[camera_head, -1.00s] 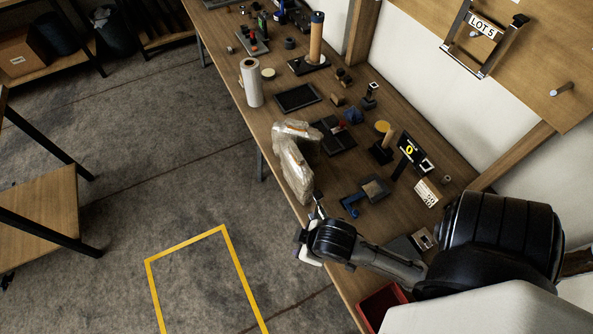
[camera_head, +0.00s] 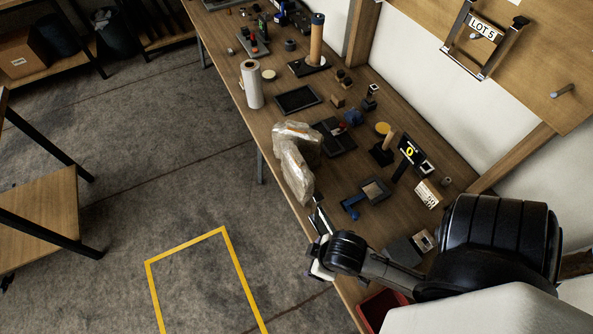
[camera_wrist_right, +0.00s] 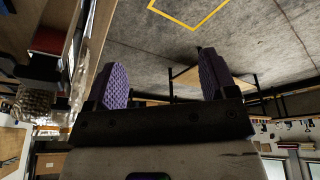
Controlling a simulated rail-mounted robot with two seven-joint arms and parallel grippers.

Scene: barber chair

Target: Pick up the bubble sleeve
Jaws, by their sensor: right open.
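The bubble sleeve (camera_head: 297,168) is a clear, crinkled, bent wrap lying along the near left edge of the long workbench. Bubbled clear wrap also shows at the left of the right wrist view (camera_wrist_right: 38,104). My right gripper (camera_head: 318,222) is just below the sleeve in the head view, by the bench edge. It looks close to the sleeve's lower end, but whether they touch is unclear. In the wrist view its two purple-padded fingers (camera_wrist_right: 164,78) are spread with nothing between them, and the sleeve lies outside them. My left gripper is not in view.
The wooden workbench (camera_head: 330,185) carries a white roll (camera_head: 251,84), a black tray (camera_head: 297,99), a blue-handled tool (camera_head: 352,206), a black number stand (camera_head: 408,152) and a red bin (camera_head: 378,308). The floor left of the bench is open, with a yellow outline (camera_head: 187,244).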

